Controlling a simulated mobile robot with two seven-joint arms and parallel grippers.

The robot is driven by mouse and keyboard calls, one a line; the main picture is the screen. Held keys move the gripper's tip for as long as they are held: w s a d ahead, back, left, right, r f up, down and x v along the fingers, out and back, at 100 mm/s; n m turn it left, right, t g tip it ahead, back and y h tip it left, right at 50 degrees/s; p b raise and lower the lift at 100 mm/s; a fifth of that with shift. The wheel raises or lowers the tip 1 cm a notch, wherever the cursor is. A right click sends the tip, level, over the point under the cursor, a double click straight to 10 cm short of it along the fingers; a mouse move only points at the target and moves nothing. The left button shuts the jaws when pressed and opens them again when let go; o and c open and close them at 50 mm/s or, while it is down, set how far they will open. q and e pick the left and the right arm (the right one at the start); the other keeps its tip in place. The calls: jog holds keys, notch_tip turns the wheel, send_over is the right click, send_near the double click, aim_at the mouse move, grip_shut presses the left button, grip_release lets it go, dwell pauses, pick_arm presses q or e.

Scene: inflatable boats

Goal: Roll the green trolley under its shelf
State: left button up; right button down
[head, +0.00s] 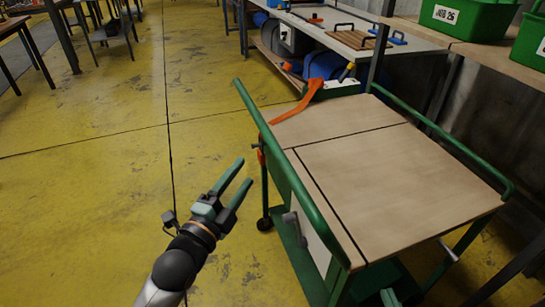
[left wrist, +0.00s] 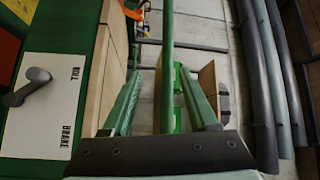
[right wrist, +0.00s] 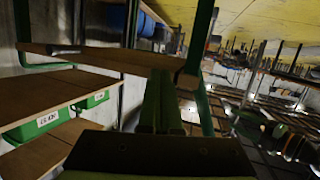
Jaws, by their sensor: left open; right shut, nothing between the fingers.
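The green trolley (head: 390,175) has a wooden top, green side rails and legs on wheels. It stands on the yellow floor at right. My left gripper (head: 244,173) is open and empty, left of its near long rail (head: 290,185). In the left wrist view, the green rail (left wrist: 167,35) lines up between the open fingers (left wrist: 160,105). A grey lever (left wrist: 27,87) sits on the trolley's white ROLL/BRAKE plate (left wrist: 50,125); its setting is unclear. My right gripper (head: 390,298) barely shows at the bottom edge; in its wrist view it is shut and empty (right wrist: 160,100).
A wooden shelf (head: 495,60) with green crates (head: 470,17) runs along the right wall. An orange strip (head: 300,103) lies at the trolley's far end. The yellow floor (head: 100,180) at left is clear.

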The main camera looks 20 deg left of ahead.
aim_at(267, 136)
pick_arm(q)
jog(key=shift+m+t, duration=0.3)
jog(key=shift+m, duration=0.1)
jog(key=x, duration=0.4)
jog(key=b+x, duration=0.1)
jog(key=x, duration=0.3)
jog(key=b+x, duration=0.1)
jog(key=x, duration=0.3)
jog(key=shift+d+r, duration=0.15)
jog(key=shift+r, duration=0.25)
jog(key=shift+w, duration=0.4)
pick_arm(e)
notch_tip(267, 136, up, 10)
jog(key=w+n+t+y, duration=0.1)
jog(key=n+t+y, duration=0.1)
jog(key=t, duration=0.2)
jog(key=shift+a, duration=0.2)
jog(key=shift+r, duration=0.1)
pick_arm(q)
grip_shut()
pick_arm(e)
jog(key=shift+w, duration=0.1)
